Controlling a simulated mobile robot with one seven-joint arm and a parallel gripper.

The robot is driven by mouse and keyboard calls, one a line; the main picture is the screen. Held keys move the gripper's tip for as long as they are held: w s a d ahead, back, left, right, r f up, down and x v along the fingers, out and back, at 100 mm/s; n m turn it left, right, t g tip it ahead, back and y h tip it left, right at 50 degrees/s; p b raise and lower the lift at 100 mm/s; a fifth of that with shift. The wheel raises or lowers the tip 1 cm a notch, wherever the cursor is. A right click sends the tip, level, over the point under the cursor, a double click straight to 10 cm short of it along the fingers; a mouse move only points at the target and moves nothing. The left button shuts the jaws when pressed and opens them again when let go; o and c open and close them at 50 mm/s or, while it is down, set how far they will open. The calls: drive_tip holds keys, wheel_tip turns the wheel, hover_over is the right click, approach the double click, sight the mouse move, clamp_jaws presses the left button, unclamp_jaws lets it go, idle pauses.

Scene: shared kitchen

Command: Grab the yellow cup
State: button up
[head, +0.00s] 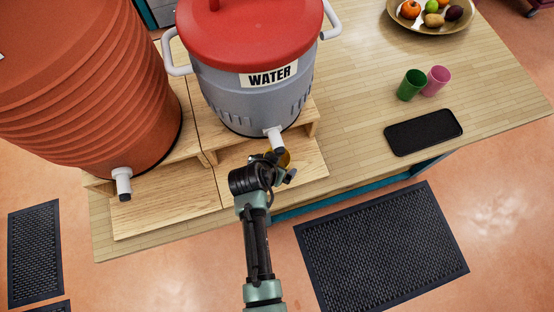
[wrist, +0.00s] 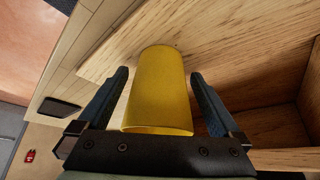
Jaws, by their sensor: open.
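The yellow cup (wrist: 160,92) fills the middle of the wrist view, between the two fingers of my gripper (wrist: 160,100). The fingers stand open on either side of it, with a visible gap on the right and little gap on the left. The cup appears to stand on the wooden stand's board. In the head view, only a small part of the yellow cup (head: 284,157) shows below the white spigot of the water cooler. My gripper (head: 280,172) is beside it there, and my wrist hides most of the cup.
The grey water cooler (head: 250,95) with its white spigot (head: 274,138) stands just above the cup. An orange cooler (head: 90,80) is to the left. A green cup (head: 411,85), a pink cup (head: 436,80), a black tray (head: 424,132) and a fruit bowl (head: 399,20) are to the right.

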drive_tip(key=shift+c, duration=0.3)
clamp_jaws()
idle(0.3)
drive_tip(key=shift+r+b, duration=0.15)
drive_tip(key=shift+b, duration=0.3)
drive_tip(key=s+a+b, duration=0.2)
drive_tip(key=s+a, duration=0.2)
drive_tip(key=s, duration=0.4)
drive_tip(key=s+a+b, duration=0.3)
drive_tip(key=s+a, duration=0.1)
drive_tip(key=s, duration=0.4)
drive_tip(key=shift+r, duration=0.15)
idle(0.7)
